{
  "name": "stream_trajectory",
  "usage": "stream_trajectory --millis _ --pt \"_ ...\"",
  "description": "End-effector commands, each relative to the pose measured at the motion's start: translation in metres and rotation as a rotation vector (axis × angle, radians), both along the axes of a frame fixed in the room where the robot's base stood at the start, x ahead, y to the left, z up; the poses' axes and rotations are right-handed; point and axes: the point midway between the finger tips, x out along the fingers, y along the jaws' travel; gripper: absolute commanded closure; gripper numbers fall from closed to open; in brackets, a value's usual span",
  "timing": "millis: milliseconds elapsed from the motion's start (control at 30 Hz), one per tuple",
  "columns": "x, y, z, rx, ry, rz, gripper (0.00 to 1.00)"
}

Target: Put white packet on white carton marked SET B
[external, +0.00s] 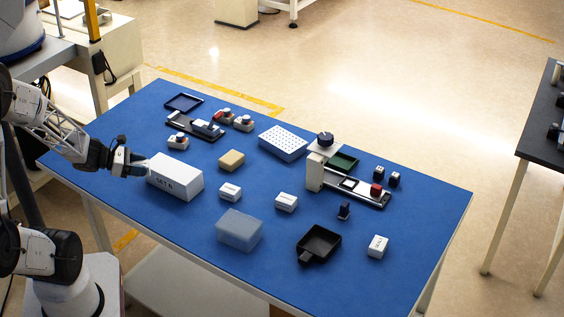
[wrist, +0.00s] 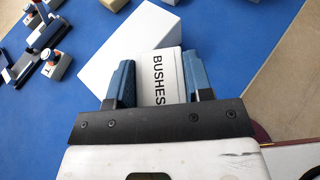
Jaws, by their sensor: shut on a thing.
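The white packet (wrist: 165,78), printed BUSHES, is between the two blue fingers of my gripper (wrist: 160,82), which is shut on it. The white carton marked SET B (external: 175,177) lies on the blue table near its left front edge. In the external view my gripper (external: 143,167) is at the carton's left end, and the packet is barely visible there. In the wrist view the carton (wrist: 118,42) lies beyond the packet, which overlaps it in the picture. I cannot tell whether packet and carton touch.
A tan block (external: 231,160), small white boxes (external: 230,192) (external: 286,202) and a translucent box (external: 239,229) lie right of the carton. A black tray (external: 318,262) is further right. Small devices (external: 178,141) stand behind the carton. Bare table lies between them.

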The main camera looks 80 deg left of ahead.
Motion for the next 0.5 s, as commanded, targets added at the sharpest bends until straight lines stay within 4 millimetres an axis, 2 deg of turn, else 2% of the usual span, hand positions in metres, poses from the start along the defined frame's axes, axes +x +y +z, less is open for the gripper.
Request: stream_trajectory --millis 500 --pt "0.064 0.073 -0.010 -0.001 0.000 0.000 0.82"
